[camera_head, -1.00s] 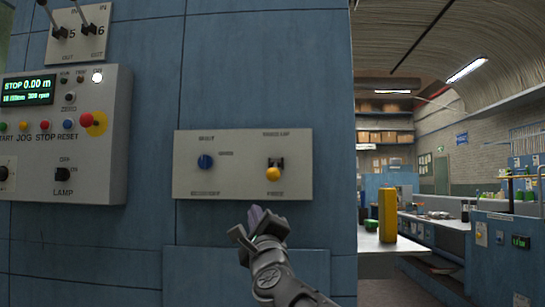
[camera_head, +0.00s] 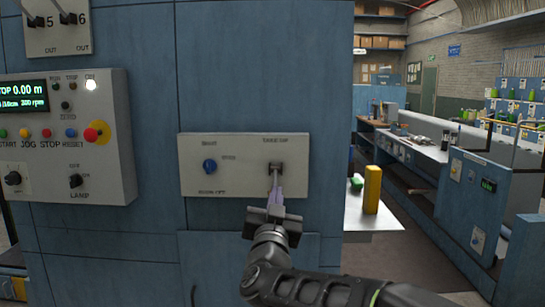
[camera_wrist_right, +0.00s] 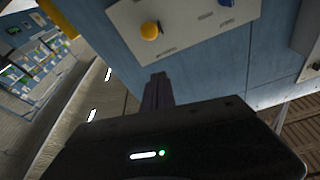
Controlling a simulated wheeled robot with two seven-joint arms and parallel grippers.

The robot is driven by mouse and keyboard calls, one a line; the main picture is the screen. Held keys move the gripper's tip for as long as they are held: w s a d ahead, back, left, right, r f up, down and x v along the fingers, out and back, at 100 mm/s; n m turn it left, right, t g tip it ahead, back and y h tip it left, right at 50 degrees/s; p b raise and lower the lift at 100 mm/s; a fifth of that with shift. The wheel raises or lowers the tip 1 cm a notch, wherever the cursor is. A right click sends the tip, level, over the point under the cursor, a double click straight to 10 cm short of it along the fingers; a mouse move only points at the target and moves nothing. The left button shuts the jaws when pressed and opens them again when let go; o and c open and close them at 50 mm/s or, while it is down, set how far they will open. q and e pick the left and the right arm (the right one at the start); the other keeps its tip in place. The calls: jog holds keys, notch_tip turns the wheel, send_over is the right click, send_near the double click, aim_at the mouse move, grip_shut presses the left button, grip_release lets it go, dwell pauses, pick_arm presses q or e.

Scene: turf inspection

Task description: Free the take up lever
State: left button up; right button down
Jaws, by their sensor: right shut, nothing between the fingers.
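The take up lever (camera_head: 275,167) sits on a pale panel (camera_head: 228,184) on the blue machine cabinet. In the head view its dark mount shows under the TAKE UP label, and its yellow knob is hidden behind my fingers. The knob shows in the right wrist view (camera_wrist_right: 150,31), just beyond my fingertips. My right gripper (camera_head: 275,187) is shut and empty, pointing up at the lever from below. In the wrist view its fingertips (camera_wrist_right: 156,78) appear a small gap from the knob; contact cannot be told. My left gripper is not in view.
A blue rotary knob (camera_head: 210,166) is left on the same panel. A control box (camera_head: 112,171) with a red stop button (camera_head: 97,132) is further left. A yellow block (camera_head: 372,190) stands on a white table (camera_head: 365,222) at right. Space before the panel is otherwise free.

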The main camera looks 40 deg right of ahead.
aim_at(275, 181)
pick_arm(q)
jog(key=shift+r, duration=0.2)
pick_arm(e)
jog(key=shift+s, duration=0.15)
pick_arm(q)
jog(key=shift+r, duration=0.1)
pick_arm(e)
jog(key=shift+d+r, duration=0.1)
